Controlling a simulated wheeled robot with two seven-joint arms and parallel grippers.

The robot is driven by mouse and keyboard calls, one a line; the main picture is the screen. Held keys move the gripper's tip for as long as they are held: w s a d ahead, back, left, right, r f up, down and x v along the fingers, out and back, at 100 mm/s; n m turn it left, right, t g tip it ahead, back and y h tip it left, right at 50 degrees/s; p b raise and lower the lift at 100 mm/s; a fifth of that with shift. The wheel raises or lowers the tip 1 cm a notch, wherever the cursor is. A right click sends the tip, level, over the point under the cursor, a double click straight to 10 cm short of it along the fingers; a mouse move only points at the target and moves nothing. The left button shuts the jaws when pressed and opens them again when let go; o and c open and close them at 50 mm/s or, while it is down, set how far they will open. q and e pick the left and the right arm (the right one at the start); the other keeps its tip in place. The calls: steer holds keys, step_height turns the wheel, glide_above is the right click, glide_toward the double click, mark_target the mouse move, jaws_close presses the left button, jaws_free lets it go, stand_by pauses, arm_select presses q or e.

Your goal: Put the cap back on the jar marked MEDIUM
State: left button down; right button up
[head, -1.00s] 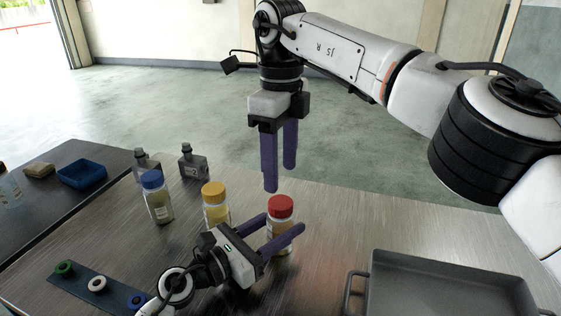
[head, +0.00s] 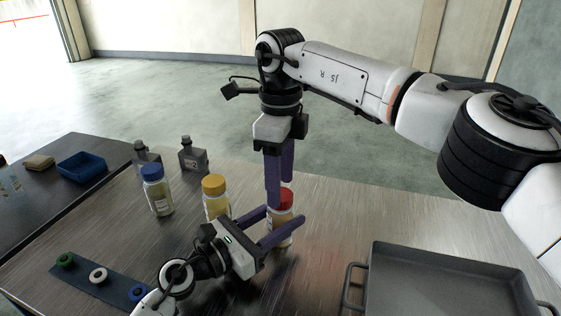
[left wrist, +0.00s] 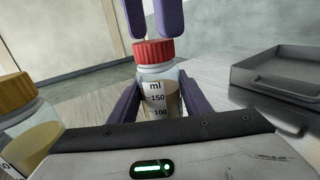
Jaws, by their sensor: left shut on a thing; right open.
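A jar with a red cap (head: 284,197) stands upright on the metal table. My left gripper (head: 284,217) is shut around the jar's body; the left wrist view shows its fingers on both sides of the glass jar (left wrist: 158,92), with "ml", 150 and 100 printed on it. The red cap (left wrist: 154,52) sits on its top. My right gripper (head: 280,194) is open and points down, its fingertips at the cap's height or just above; contact is unclear. A yellow-capped jar (head: 214,186) and a blue-capped jar (head: 156,194) stand to the left. No MEDIUM label is readable.
A grey tray (head: 380,255) is at the right. Two grey bottles (head: 193,157) stand behind the jars. A dark strip (head: 116,287) with green, white and blue rings lies front left. A blue bin (head: 82,167) is on the dark side table.

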steer(key=shift+f, duration=1.2)
steer(key=c, duration=1.1)
steer(key=o, duration=1.3)
steer(key=shift+c, duration=0.2)
steer(key=shift+r, duration=0.1)
step_height(320, 180, up, 12)
